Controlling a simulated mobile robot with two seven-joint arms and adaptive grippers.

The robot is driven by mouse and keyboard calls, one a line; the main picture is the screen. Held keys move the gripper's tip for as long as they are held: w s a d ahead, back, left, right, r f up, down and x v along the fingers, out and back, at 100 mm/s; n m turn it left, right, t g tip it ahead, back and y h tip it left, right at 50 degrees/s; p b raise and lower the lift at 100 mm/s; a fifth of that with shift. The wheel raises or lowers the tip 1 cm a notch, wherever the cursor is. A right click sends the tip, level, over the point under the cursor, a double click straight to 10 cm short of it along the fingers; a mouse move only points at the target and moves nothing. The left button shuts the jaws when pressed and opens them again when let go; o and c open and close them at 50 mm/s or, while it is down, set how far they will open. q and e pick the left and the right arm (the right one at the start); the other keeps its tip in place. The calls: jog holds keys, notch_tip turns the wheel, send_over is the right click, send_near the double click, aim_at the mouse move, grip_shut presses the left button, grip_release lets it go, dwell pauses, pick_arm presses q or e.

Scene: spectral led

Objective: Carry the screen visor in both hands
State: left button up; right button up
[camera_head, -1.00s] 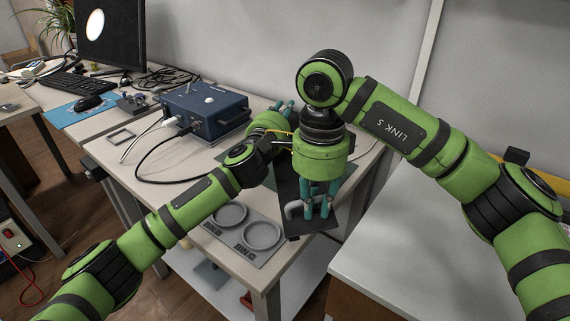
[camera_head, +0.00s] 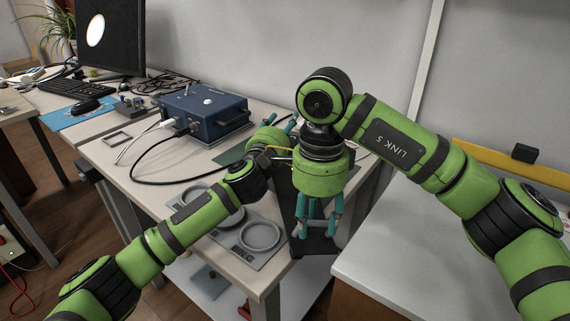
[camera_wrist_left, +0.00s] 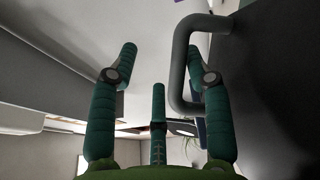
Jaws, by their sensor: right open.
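The screen visor (camera_head: 318,244) appears as a dark flat panel with grey handles, at the right end of the bench and partly hidden by my arms. My right gripper (camera_head: 318,218) points down over its near end, fingers apart around the near grey handle, which is mostly hidden. My left gripper (camera_head: 284,121) is at the panel's far end, partly behind my right arm. In the left wrist view its fingers (camera_wrist_left: 160,60) are apart; a grey U-shaped handle (camera_wrist_left: 178,70) on the dark panel (camera_wrist_left: 270,80) lies beside the right finger. I see no firm grip there.
A blue box (camera_head: 205,113) with cables stands on the bench behind my left forearm. Round grey dishes (camera_head: 260,237) sit on a mat left of the visor. A white table (camera_head: 400,255) is at the right, with a gap between it and the bench.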

pick_arm(q)
jog(key=o, duration=0.3)
jog(key=v, duration=1.2)
jog(key=shift+r, duration=0.1)
pick_arm(e)
jog(key=o, duration=0.8)
notch_tip(320, 180, up, 12)
jog(key=shift+w, duration=0.25)
